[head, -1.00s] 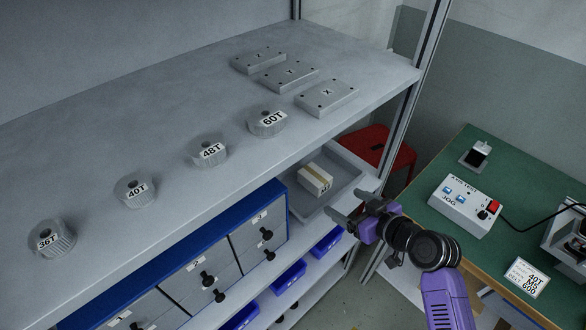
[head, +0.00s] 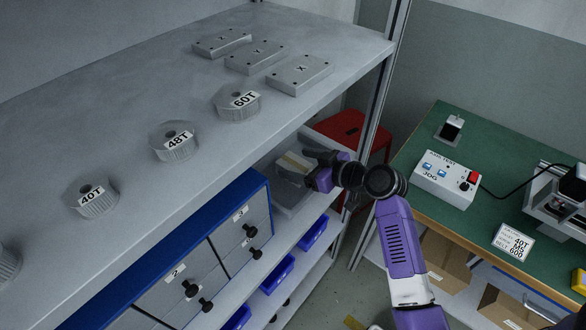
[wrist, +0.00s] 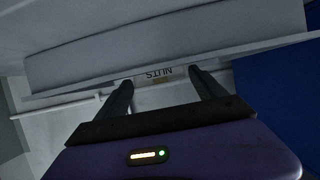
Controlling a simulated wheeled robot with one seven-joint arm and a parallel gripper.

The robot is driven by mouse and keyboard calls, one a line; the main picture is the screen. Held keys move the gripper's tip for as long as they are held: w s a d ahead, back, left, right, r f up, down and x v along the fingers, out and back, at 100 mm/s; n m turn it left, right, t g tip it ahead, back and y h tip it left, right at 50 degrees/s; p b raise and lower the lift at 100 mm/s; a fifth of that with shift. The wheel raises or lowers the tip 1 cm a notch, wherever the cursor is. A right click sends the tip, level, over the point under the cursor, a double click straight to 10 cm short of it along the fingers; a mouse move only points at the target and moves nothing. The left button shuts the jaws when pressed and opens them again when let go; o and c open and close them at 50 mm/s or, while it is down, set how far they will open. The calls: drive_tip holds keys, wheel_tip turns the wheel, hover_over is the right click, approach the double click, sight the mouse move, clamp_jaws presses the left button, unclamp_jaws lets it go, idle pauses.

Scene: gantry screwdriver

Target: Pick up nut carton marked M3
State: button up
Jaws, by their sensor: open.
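A small pale carton (head: 295,162) with a tan band lies in the grey tray (head: 287,200) on the shelf below the top board. No M3 mark is readable on it. My gripper (head: 307,166) is open at the tray, right beside the carton's right end. In the wrist view, the open fingers (wrist: 162,76) point toward a pale surface with upside-down lettering NUTS (wrist: 159,72) and a tan patch, between the fingertips. I cannot tell whether the fingers touch the carton. The top board's edge and the fingers partly hide the carton.
The top shelf (head: 120,140) overhangs the tray and carries gears and flat plates. A blue drawer cabinet (head: 262,190) stands left of the tray. A shelf post (head: 378,90) and red stool (head: 350,130) are behind. A green bench (head: 480,135) with a jog box is at right.

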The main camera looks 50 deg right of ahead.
sight(285, 162)
drive_tip(key=shift+a+p+x, duration=0.1)
drive_tip(key=shift+p+x, duration=0.15)
drive_tip(key=shift+x, duration=1.05)
drive_tip(key=shift+a+p+x, duration=0.15)
drive_tip(key=shift+p+x, duration=0.1)
drive_tip(key=shift+x, duration=1.05)
drive_tip(key=shift+f, duration=0.1)
clamp_jaws()
